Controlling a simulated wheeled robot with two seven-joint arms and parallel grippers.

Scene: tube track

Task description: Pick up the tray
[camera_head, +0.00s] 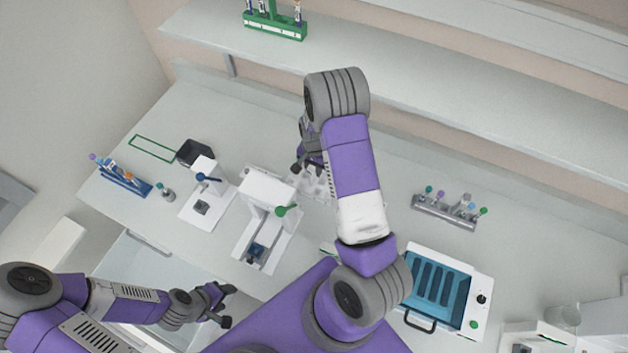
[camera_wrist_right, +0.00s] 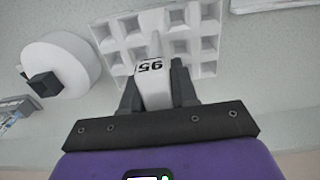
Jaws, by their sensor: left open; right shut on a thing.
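The white tray (camera_wrist_right: 205,45) has a grid of square wells and an upright white handle marked 95. In the right wrist view my right gripper (camera_wrist_right: 157,90) is shut on that handle. In the head view the tray (camera_head: 320,186) is mostly hidden behind my right arm, beside my right gripper (camera_head: 303,163). I cannot tell whether the tray touches the bench. My left gripper (camera_head: 219,304) is open and empty, low at the left near the bench's front edge.
White devices with levers (camera_head: 268,212) stand left of the tray. A blue tube rack (camera_head: 124,180) is at far left. A grey tube rack (camera_head: 445,211) and a teal slotted machine (camera_head: 436,283) are at right. A shelf (camera_head: 440,75) with a green rack (camera_head: 275,24) runs behind.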

